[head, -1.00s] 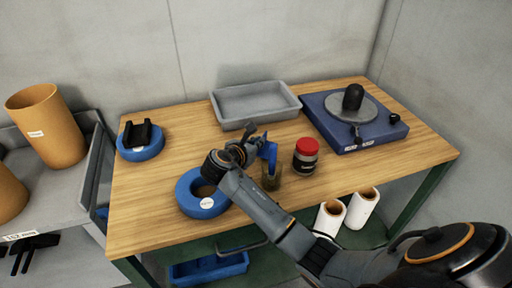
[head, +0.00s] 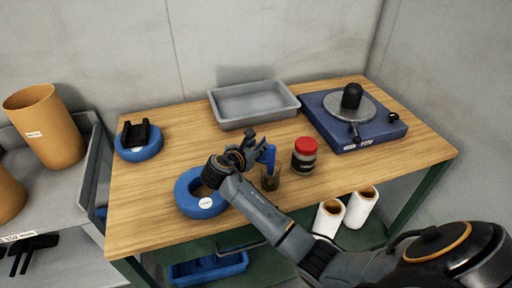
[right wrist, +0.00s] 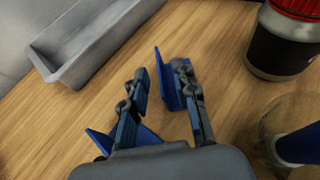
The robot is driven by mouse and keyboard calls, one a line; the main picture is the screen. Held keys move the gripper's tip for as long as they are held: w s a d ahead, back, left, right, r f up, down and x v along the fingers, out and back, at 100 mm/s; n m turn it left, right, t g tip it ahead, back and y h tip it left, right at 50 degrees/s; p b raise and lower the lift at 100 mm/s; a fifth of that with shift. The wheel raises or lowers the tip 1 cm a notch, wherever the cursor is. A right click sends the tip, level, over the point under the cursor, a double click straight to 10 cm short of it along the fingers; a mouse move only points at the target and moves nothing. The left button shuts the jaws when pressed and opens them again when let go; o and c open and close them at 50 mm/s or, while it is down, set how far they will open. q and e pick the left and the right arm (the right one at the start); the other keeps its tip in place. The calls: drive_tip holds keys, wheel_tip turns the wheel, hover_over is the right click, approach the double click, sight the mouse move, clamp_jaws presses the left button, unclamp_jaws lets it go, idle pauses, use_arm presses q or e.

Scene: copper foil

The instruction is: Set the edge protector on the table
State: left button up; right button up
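My right gripper (head: 254,150) is low over the table (head: 160,190), between the blue ring and the glass. In the right wrist view its fingers (right wrist: 168,88) stand apart with bare wood visible between them. A thin bright blue plate (right wrist: 167,78), apparently part of the edge protector, stands against the inner side of the right finger. Another blue part (right wrist: 104,141) shows beyond the left finger; I cannot tell whether both are one piece. In the head view blue (head: 267,155) shows right of the fingers, overlapping the glass's blue tool. Table contact is unclear. My left gripper is out of view.
A glass (head: 270,182) and a red-lidded jar (head: 304,160) stand close right of the gripper. A blue ring (head: 190,204) lies left of it. A grey tray (head: 222,112) and a blue turntable unit (head: 345,140) stand behind. The left middle of the table is clear.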

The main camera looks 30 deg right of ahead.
drive_tip(key=v, duration=1.2)
drive_tip(key=shift+r, duration=0.1)
